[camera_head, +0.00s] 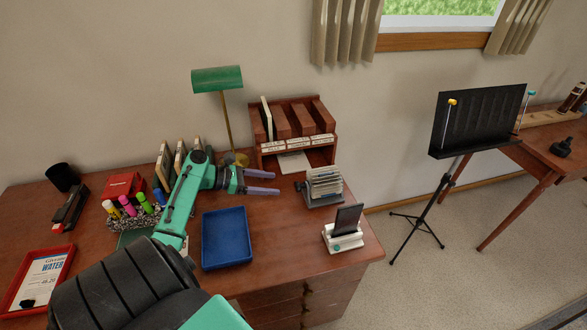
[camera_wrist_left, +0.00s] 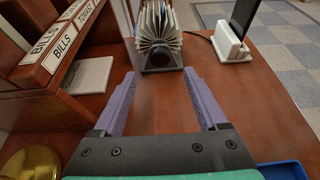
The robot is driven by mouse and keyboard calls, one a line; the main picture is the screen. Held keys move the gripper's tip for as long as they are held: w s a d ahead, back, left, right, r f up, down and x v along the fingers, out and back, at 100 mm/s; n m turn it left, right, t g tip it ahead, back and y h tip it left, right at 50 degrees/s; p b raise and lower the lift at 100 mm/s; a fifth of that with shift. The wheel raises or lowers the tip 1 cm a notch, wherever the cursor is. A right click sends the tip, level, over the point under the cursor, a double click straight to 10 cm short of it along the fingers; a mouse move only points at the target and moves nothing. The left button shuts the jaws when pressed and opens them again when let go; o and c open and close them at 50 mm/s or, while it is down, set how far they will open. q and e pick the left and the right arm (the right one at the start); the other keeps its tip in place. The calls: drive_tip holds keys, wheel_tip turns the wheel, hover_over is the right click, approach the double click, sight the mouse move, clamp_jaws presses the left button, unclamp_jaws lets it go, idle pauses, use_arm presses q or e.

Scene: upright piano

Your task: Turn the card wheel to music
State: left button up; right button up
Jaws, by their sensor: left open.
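The card wheel (camera_head: 323,187) is a small dark stand with a fan of white cards. It stands on the right part of the desk, in front of the wooden letter rack. In the left wrist view the card wheel (camera_wrist_left: 158,35) is straight ahead, past my fingertips. My left gripper (camera_head: 262,182) is open and empty, to the left of the wheel and apart from it; its two purple fingers also show in the left wrist view (camera_wrist_left: 160,85). The writing on the cards is too small to read. My right gripper is not in view.
The wooden letter rack (camera_head: 300,147) with labelled slots stands behind. A phone on a white dock (camera_head: 343,237) stands at the front right. A blue tray (camera_head: 226,237) lies below my gripper. A green lamp (camera_head: 217,80) stands behind it. The desk between fingers and wheel is clear.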

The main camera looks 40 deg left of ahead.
sight(316, 183)
use_arm(q)
drive_tip(key=x, duration=0.8)
drive_tip(key=shift+w+d+f, duration=0.1)
drive_tip(key=shift+w+f, duration=0.05)
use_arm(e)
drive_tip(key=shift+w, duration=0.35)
use_arm(q)
drive_tip(key=shift+c, duration=0.3)
clamp_jaws()
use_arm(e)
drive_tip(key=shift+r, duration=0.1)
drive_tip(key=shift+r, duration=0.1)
